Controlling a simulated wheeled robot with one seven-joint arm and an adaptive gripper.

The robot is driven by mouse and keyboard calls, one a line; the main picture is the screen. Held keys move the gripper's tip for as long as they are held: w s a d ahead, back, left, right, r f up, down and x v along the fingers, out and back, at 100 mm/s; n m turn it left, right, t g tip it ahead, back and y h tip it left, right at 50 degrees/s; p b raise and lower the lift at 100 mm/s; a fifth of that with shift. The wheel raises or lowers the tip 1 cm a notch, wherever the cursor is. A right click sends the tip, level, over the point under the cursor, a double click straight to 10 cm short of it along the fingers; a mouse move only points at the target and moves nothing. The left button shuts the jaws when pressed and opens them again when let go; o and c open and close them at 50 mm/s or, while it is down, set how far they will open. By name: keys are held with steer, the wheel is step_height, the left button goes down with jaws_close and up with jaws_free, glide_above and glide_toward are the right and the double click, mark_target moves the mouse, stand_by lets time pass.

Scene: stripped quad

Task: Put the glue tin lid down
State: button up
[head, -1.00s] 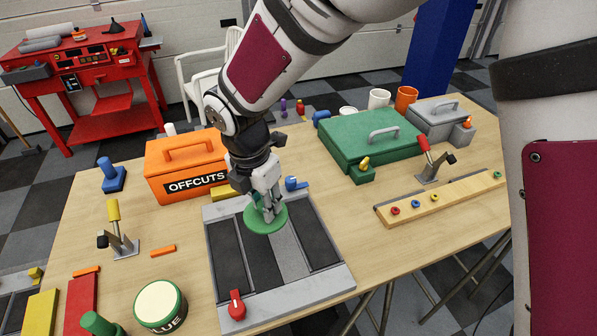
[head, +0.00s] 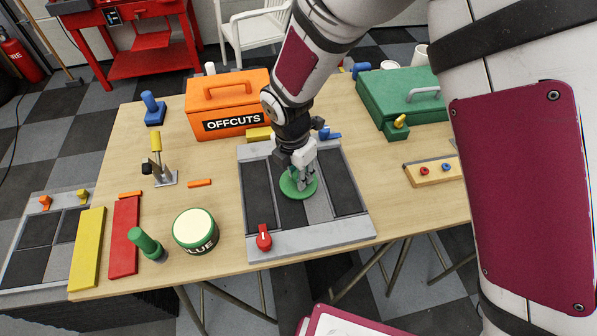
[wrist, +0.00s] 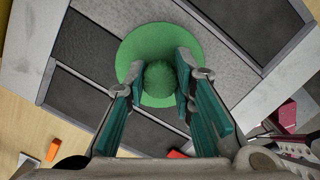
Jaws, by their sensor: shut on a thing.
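The green glue tin lid (head: 293,190) is a round disc with a ball-like knob, seen from above in the wrist view (wrist: 133,52). My gripper (head: 300,180) is shut on the lid's knob, with a finger on either side of it in the wrist view (wrist: 158,75). The lid is over the grey tray-like board (head: 366,228) with dark panels. I cannot tell whether it touches the board. The glue tin (head: 195,240), green with a cream top and "GLUE" lettering, stands on the table left of the board.
A red knob (head: 264,238) stands on the board's front left corner. The orange OFFCUTS box (head: 228,90) and green case (head: 395,90) are behind. Bare tabletop (head: 215,165) lies between tin and box.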

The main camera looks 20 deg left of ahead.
mark_target(294, 177)
steer(key=shift+f, duration=0.25)
steer(key=o, duration=0.9)
steer(key=shift+o, duration=0.2)
steer(key=shift+r, duration=0.15)
step_height(294, 177, up, 12)
steer(key=s+b, duration=0.1)
steer(key=shift+s+a, duration=0.15)
steer(key=shift+a, duration=0.15)
steer(key=shift+r, duration=0.1)
